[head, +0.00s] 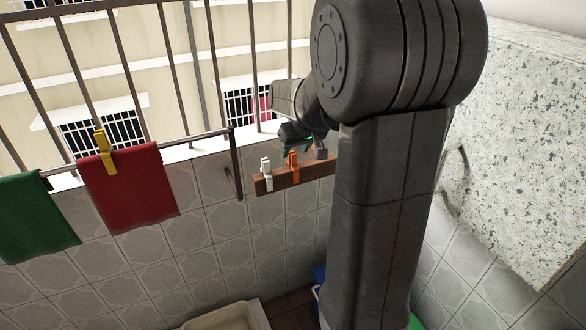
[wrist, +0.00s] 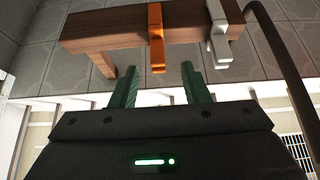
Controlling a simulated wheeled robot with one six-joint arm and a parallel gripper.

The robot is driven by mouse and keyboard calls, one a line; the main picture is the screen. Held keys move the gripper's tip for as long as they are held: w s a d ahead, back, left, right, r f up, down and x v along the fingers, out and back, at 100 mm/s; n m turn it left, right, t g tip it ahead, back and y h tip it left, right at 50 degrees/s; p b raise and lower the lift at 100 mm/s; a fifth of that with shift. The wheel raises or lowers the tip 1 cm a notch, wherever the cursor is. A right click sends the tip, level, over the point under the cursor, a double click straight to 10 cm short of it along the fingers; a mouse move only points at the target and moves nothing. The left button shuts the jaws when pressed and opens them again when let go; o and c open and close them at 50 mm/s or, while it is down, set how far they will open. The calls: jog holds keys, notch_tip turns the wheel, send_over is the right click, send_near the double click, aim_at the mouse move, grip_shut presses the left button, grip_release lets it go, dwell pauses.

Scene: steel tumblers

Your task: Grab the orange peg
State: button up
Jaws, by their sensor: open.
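The orange peg (head: 293,167) is clipped on a wooden rail (head: 312,172) on the tiled wall, right of a white peg (head: 267,174). In the wrist view the orange peg (wrist: 156,38) hangs over the edge of the wooden rail (wrist: 105,32), with the white peg (wrist: 218,40) to its right. My gripper (wrist: 160,70) is open, with its two green fingers apart and nothing held between them. The orange peg lines up with the gap between the fingertips, its lower end close to that gap in the picture. In the head view my arm partly hides the gripper.
A rail at left carries a green cloth (head: 36,218) and a red cloth (head: 132,188) with a yellow peg (head: 105,151). Window bars stand behind my arm. A speckled slab (head: 525,130) is at right, and a pale basin (head: 228,317) is below.

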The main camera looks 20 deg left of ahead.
aim_at(294, 153)
jog(key=shift+p+x, duration=0.6)
jog(key=shift+x, duration=2.05)
jog(key=shift+r, duration=0.1)
grip_shut()
